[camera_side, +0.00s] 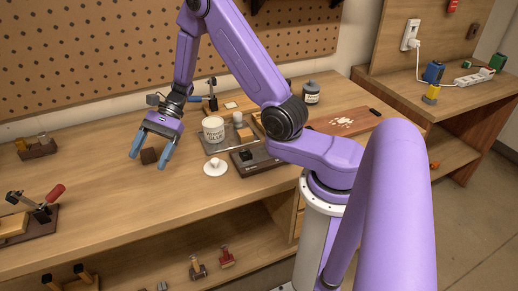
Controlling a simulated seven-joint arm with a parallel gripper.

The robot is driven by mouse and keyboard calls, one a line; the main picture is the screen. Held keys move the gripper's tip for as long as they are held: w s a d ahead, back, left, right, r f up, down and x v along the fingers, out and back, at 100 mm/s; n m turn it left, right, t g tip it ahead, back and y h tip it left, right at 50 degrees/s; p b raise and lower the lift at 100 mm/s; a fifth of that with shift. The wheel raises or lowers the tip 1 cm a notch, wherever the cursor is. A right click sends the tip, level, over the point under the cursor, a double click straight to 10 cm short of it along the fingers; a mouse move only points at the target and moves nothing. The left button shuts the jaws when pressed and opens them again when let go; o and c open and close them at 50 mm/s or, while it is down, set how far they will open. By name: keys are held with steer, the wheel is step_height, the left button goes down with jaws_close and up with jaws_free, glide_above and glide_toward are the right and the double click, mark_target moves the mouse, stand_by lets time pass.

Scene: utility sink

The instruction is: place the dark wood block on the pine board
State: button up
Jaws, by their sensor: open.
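A small dark wood block (148,156) shows between the two blue fingers of my gripper (148,161), above or on the workbench top. My gripper points down and its fingers are apart, one to each side of the block. I cannot tell from this one view whether either finger touches it. Which piece is the pine board is unclear: a pale wood piece (11,226) lies at the left edge, partly cut off by the frame, and a reddish-brown board (342,122) with pale flakes lies at the back right.
A glue tub (213,129) stands on a grey tray right of my gripper, with a white knobbed lid (215,168) in front. A red-handled clamp (42,204) is at the left, a small wooden holder (37,147) behind it. The bench's middle front is clear.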

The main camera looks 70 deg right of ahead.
steer(key=s+a+r+n+g+h, duration=0.2)
steer(key=s+n+g+h, duration=0.1)
steer(key=s+n, duration=0.35)
steer(key=s+a+r+n+g+h, duration=0.2)
steer(key=s+a+n+g, duration=0.1)
steer(key=s+n, duration=0.4)
steer(key=s+d+r+n+t+h, duration=0.2)
steer(key=s+d+n+h, duration=0.1)
steer(key=s+n, duration=0.3)
steer(key=s+d+r+n+t+h, duration=0.2)
steer(key=s+d+n+h, duration=0.1)
steer(key=s+n, duration=0.4)
steer(key=shift+s, duration=0.8)
steer(key=shift+s+d+r+n+t, duration=0.15)
steer(key=shift+s+n+t, duration=0.2)
steer(key=shift+n, duration=0.15)
steer(key=shift+s+d+r+n+t, duration=0.15)
steer(key=shift+s+n+t, duration=0.1)
steer(key=shift+n+t, duration=0.15)
